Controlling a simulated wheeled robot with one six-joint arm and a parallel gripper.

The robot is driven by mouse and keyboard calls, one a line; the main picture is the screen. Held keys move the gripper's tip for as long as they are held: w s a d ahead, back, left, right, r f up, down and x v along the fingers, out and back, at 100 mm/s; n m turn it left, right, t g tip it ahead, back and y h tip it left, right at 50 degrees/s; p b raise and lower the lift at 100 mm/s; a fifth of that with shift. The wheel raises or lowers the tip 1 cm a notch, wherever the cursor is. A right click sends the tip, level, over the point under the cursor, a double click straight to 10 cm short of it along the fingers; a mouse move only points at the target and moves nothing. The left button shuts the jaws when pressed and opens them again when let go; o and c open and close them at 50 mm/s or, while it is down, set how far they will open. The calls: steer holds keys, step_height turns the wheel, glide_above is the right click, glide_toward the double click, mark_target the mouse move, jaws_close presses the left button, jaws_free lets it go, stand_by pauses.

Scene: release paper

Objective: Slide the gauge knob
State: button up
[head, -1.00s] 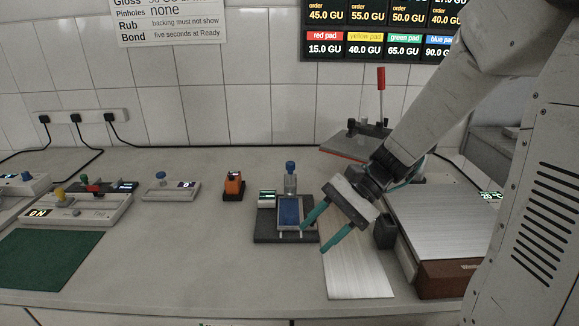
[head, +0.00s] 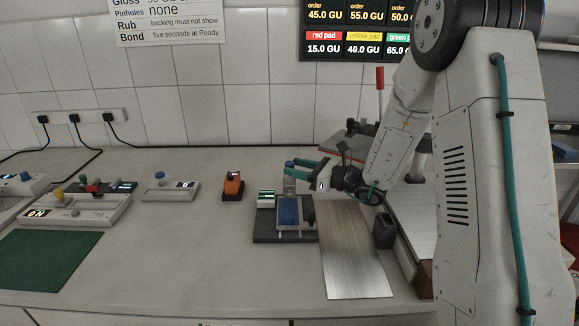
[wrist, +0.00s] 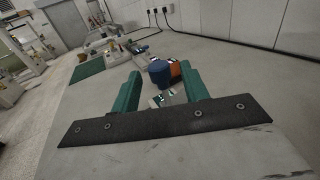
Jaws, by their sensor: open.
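No part is clearly labelled as the gauge knob. A white slider box (head: 170,188) with a blue knob (head: 159,175) and a display stands further left, apart from my gripper.
An orange device (head: 232,187) stands left of the dark block. A metal sheet (head: 352,250) and a dark cup (head: 384,232) lie to the right. A control panel with coloured knobs (head: 75,206) and a green mat (head: 45,260) are at the left.

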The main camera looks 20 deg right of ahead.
steer(key=shift+x, duration=1.4)
jaws_close()
steer(key=shift+f, duration=1.35)
jaws_free()
steer(key=v, duration=0.8)
